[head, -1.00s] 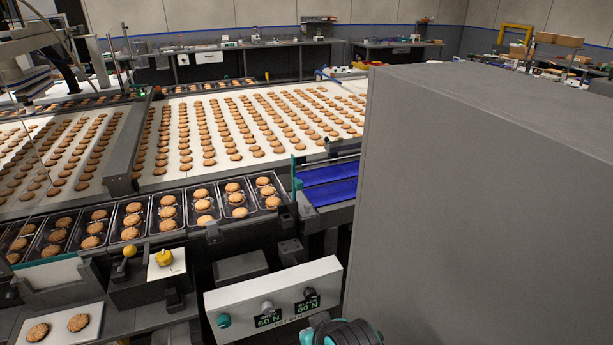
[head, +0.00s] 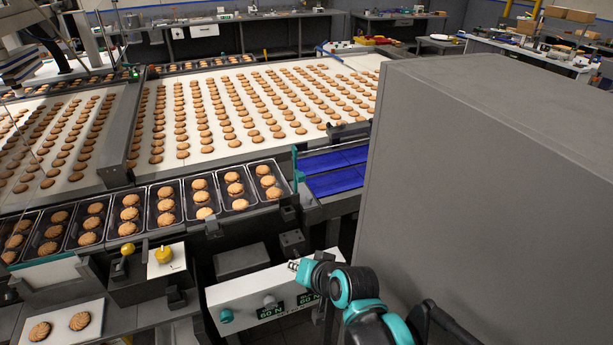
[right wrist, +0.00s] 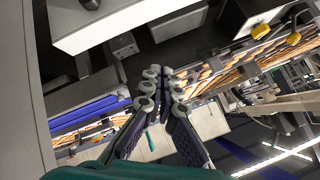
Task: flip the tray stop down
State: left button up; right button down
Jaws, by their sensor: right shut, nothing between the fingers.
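An upright teal piece (head: 295,165) stands at the right end of the row of biscuit trays, beside blue slats (head: 335,170). It looks like the tray stop, but it is small and I cannot be sure. My right gripper (head: 294,266) is in front of it, lower in the picture and apart from it, over the white control box. In the right wrist view the same gripper (right wrist: 164,86) has its fingers together with nothing between them. My left gripper is not in view.
A large grey cabinet (head: 490,200) fills the right side close to my right arm. The white control box (head: 245,297) with knobs lies under the gripper. Black trays (head: 147,208) of biscuits line the conveyor. A yellow button (head: 164,254) sits to the left.

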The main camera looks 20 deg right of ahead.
pick_arm(q)
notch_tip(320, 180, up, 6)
jog(key=p, duration=0.4)
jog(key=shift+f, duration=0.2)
pick_arm(e)
jog(key=w+d+r+m+t+h, duration=0.1)
jog(key=w+d+r+m+t, duration=0.1)
jog(key=w+d+r+m, duration=0.2)
jog(key=w+d+r+m+t+h, duration=0.1)
jog(key=w+d+r+m, duration=0.3)
jog(key=d+m, duration=0.4)
jog(key=shift+d+t, duration=0.15)
jog(key=shift+t, duration=0.75)
jog(key=shift+w, duration=0.1)
jog(key=b, duration=0.4)
send_near(303, 180)
jog(key=x, duration=0.5)
jog(key=shift+w+f, duration=0.1)
jog(key=shift+f, duration=0.2)
jog(key=shift+w+r, duration=0.1)
jog(key=shift+w, duration=0.55)
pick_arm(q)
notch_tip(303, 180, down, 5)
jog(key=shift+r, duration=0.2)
